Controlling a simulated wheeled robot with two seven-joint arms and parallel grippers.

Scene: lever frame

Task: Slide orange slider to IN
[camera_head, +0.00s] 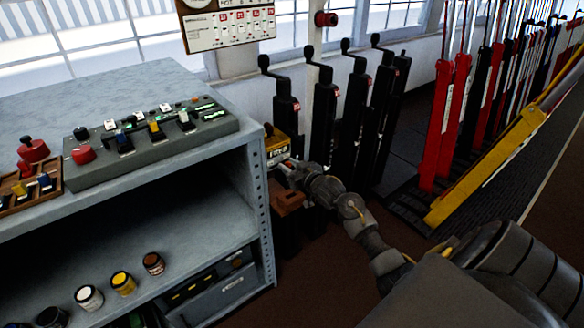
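A yellow-orange box (277,145) with a dark knob on top and a small label stands at the right end of the grey shelf. My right gripper (285,168) is just below its front, near a brown block (287,198). The fingers are small and dark here, so I cannot tell whether they are open or whether they touch the box. No piece clearly reads as an orange slider, and no IN marking is legible. A yellow-orange switch (155,129) sits on the grey control panel (205,130). My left gripper is out of view.
The grey shelf unit (225,178) is on the left, with several small jars below, including a yellow one (123,283). Several black levers (324,110) stand behind my gripper. Red levers (440,125) and a slanted yellow lever (490,165) stand at the right. Dark floor lies between.

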